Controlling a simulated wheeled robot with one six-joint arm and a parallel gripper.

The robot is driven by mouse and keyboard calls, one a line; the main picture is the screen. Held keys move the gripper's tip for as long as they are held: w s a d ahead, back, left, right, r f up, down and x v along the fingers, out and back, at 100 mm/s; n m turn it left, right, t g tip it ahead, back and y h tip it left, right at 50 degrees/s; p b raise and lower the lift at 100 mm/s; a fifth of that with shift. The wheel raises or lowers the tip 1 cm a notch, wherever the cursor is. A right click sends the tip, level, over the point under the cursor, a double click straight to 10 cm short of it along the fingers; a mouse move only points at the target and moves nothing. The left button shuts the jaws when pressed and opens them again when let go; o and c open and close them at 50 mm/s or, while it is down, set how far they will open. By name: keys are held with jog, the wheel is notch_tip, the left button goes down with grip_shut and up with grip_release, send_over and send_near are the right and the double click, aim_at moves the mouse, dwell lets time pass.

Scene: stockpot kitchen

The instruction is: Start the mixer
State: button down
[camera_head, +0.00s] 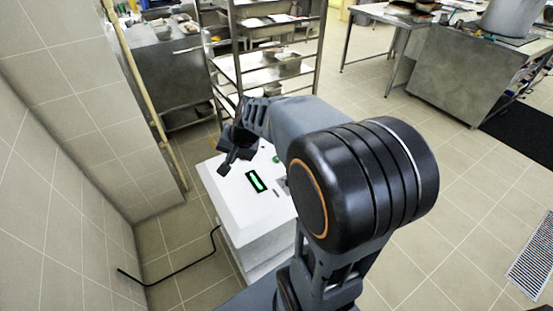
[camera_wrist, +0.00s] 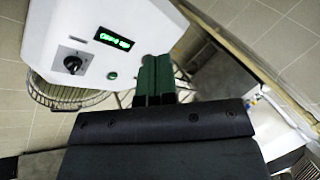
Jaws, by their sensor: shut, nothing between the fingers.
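The mixer is a white box-shaped machine (camera_head: 225,191) below my gripper in the head view. Its white panel (camera_wrist: 75,25) fills the upper left of the wrist view. The panel carries a lit green display (camera_wrist: 114,39), a black rotary knob (camera_wrist: 73,65) and a small green button (camera_wrist: 112,75). The display also shows in the head view (camera_head: 256,181). My gripper (camera_wrist: 155,60) is shut and empty, with its fingers just right of the button in the wrist picture. In the head view my gripper (camera_head: 227,166) appears over the machine's top; I cannot tell whether it touches. My arm hides the machine's right side.
A metal rack (camera_head: 270,70) with shelves stands behind the machine. A tiled wall (camera_head: 60,130) is close on the left. A black cable (camera_head: 180,268) runs along the floor from the machine. Steel tables (camera_head: 455,75) stand far right, with open floor before them.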

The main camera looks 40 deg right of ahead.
jog(key=w+d+f+m, duration=0.2)
jog(key=w+d+m, duration=0.2)
jog(key=w, duration=0.1)
jog(key=m+t+h, duration=0.2)
jog(key=m+t, duration=0.3)
jog(key=m, duration=0.9)
send_over(277, 159)
notch_tip(277, 159, down, 14)
jog(key=f, duration=0.1)
jog(key=shift+r, duration=0.25)
jog(key=shift+a+f, duration=0.1)
notch_tip(277, 159, down, 8)
jog(key=b, duration=0.5)
jog(key=shift+r+b, duration=0.25)
jog(key=shift+b, duration=0.05)
jog(key=shift+f+b, duration=0.55)
jog(key=shift+b, duration=0.1)
